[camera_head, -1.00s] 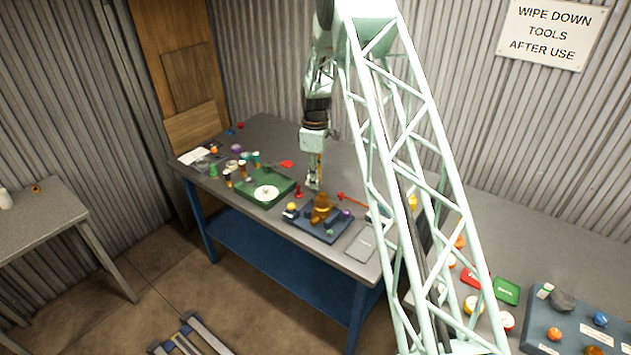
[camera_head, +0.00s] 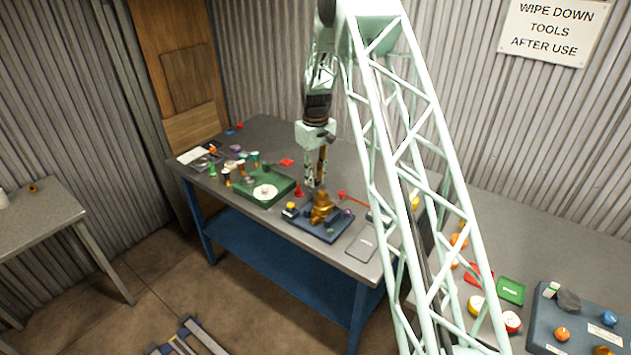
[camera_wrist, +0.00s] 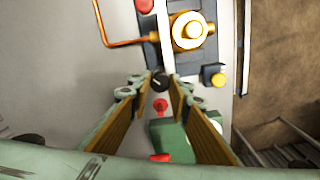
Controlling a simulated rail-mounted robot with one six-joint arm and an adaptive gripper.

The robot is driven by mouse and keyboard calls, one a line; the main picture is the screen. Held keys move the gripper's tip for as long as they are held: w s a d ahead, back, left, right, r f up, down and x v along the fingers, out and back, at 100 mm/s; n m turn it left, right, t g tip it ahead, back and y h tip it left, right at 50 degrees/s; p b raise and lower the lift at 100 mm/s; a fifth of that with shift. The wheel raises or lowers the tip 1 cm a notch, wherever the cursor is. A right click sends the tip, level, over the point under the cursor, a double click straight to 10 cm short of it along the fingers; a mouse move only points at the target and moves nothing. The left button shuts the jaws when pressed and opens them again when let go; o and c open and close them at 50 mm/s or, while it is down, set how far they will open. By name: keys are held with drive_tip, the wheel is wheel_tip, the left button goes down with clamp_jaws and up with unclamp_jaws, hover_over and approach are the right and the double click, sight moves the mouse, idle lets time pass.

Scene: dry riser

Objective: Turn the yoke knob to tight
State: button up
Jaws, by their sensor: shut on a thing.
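A small black knob (camera_wrist: 160,82) with a pale pointer line shows between the fingertips in the wrist view, beside the brass valve body (camera_wrist: 191,31). It looks like the yoke knob; its tight mark cannot be read. In the head view the brass valve body (camera_head: 322,207) stands on a blue base plate (camera_head: 311,229) near the bench's front. My gripper (camera_wrist: 160,86) points down with its fingers shut on the black knob. In the head view my gripper (camera_head: 316,183) is just behind the brass body, and the fingers hide the knob.
A red cone (camera_wrist: 160,105) and a green tray (camera_head: 249,193) are close by. A copper-coloured pipe (camera_wrist: 116,43) runs from the brass body. A grey flat pad (camera_head: 361,243) lies to the right.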

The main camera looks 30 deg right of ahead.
sight(316, 181)
drive_tip(key=m+b, duration=0.1)
drive_tip(key=m, duration=0.4)
drive_tip(key=shift+m+b, duration=0.55)
drive_tip(key=shift+m, duration=2.45)
drive_tip(key=o, duration=0.9)
drive_tip(key=shift+r, duration=0.15)
wheel_tip(316, 181, up, 12)
drive_tip(key=shift+f, duration=0.1)
